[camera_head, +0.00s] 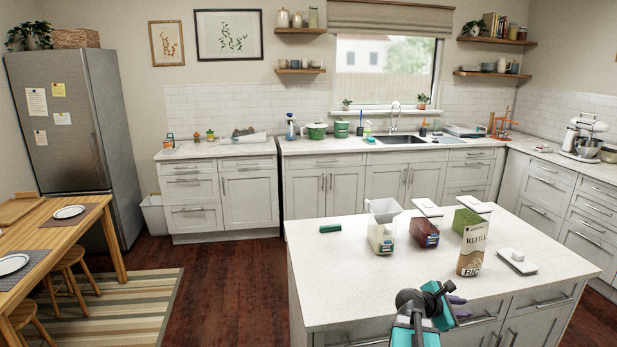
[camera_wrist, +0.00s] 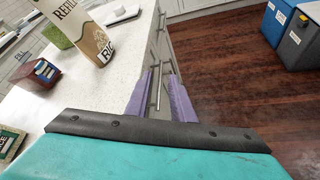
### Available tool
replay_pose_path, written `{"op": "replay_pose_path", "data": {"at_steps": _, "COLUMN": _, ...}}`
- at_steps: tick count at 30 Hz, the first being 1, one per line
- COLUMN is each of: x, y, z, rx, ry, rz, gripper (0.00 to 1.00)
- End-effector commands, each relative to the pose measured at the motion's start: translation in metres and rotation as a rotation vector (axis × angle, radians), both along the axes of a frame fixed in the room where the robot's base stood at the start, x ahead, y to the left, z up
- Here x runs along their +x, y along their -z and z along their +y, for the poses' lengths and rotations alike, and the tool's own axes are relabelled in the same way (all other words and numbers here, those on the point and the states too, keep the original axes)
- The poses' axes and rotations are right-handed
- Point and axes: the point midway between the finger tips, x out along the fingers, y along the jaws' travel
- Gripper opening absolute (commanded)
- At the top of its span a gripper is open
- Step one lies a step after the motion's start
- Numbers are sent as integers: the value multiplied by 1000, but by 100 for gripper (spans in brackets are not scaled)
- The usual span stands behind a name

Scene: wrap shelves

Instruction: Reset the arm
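My gripper shows in the wrist view (camera_wrist: 160,92) with its two purple fingers apart and nothing between them. In the head view my gripper (camera_head: 457,304) is at the front edge of the white island counter (camera_head: 335,285), with the teal arm below it. The fingers are partly hidden there by my arm. Behind the gap between the fingers, the wrist view shows the island's drawer fronts and a handle. The gripper appears apart from the counter objects.
On the island stand a rice refill bag (camera_head: 472,250), a clear container (camera_head: 382,232), a red container (camera_head: 425,233), a green container (camera_head: 466,219), a white lid (camera_head: 517,261) and a green block (camera_head: 330,228). Blue and grey bins (camera_wrist: 300,42) stand on the floor at right.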

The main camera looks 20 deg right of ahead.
Motion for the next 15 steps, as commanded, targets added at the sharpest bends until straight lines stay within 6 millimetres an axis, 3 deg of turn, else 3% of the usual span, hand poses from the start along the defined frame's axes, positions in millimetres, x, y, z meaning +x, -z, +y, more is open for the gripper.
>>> {"op": "replay_pose_path", "data": {"at_steps": 1, "x": 9, "y": 21, "z": 16, "rx": 41, "ry": 5, "rz": -28, "gripper": 22}}
{"op": "replay_pose_path", "data": {"at_steps": 6, "x": 27, "y": 85, "z": 68, "rx": 171, "ry": 52, "rz": -126, "gripper": 22}}
{"op": "replay_pose_path", "data": {"at_steps": 15, "x": 39, "y": 184, "z": 168, "rx": 387, "ry": 179, "rz": -246, "gripper": 22}}
